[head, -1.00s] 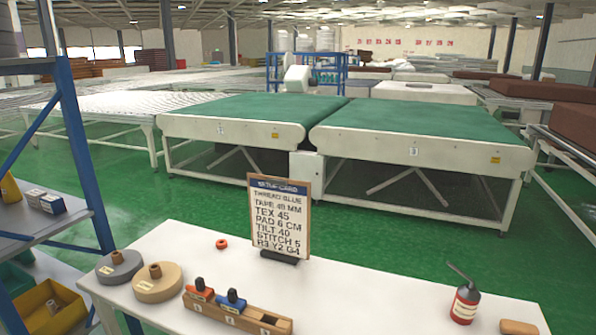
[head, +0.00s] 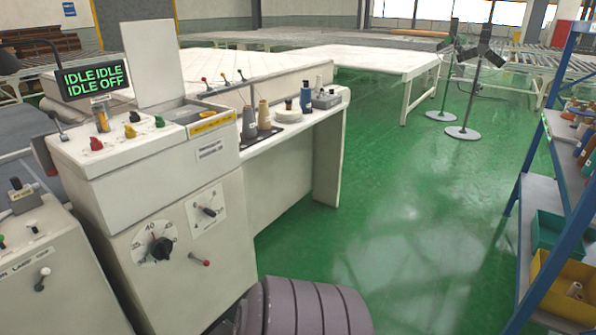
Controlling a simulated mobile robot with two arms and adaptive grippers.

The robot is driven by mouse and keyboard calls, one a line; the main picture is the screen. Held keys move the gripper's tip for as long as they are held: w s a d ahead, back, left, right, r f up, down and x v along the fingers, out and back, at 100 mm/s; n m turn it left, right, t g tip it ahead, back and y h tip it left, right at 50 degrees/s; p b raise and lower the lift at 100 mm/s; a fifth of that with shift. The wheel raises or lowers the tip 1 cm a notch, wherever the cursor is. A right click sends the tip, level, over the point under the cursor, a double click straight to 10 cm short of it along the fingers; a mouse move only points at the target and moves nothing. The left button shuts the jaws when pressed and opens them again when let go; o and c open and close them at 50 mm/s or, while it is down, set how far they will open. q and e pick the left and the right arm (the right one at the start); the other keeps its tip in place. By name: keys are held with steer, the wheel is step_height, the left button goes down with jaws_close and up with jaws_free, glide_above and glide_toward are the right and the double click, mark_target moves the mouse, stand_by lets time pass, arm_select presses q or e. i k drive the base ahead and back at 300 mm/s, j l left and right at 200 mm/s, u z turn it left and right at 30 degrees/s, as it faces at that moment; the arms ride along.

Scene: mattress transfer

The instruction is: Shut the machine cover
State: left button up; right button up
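The machine (head: 178,180) is a white cabinet at the left of the head view. A flat white panel, which looks like its cover (head: 152,57), stands upright and open at the back of the machine top. In front of and to the right of it is an open recess (head: 188,113) with a yellow label on its front edge. A screen (head: 93,80) left of the cover reads IDLE, IDLE, IDLE, OFF. Neither of my grippers shows in the view.
Coloured knobs (head: 131,131) sit on the machine top, and a dial (head: 155,243) is on its front. Thread cones (head: 264,115) stand on the white table to the right. Green floor (head: 400,220) is clear up to a blue shelf rack (head: 548,190) at the right.

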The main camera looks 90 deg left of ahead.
mark_target(151, 47)
steer(key=u, duration=3.65)
steer(key=z, duration=1.05)
steer(key=i+l+z, duration=0.4)
steer(key=i, duration=0.25)
steer(key=i+z, duration=0.4)
steer(key=i, duration=0.2)
steer(key=i+l, duration=0.1)
steer(key=i, duration=2.4)
steer(key=i+u, duration=0.1)
steer(key=u, duration=0.85)
steer(key=i+u, duration=0.15)
steer(key=u, duration=0.3)
steer(key=l+u, duration=0.15)
steer(key=u, duration=0.3)
steer(key=i+l+u, duration=0.1)
steer(key=u, duration=0.35)
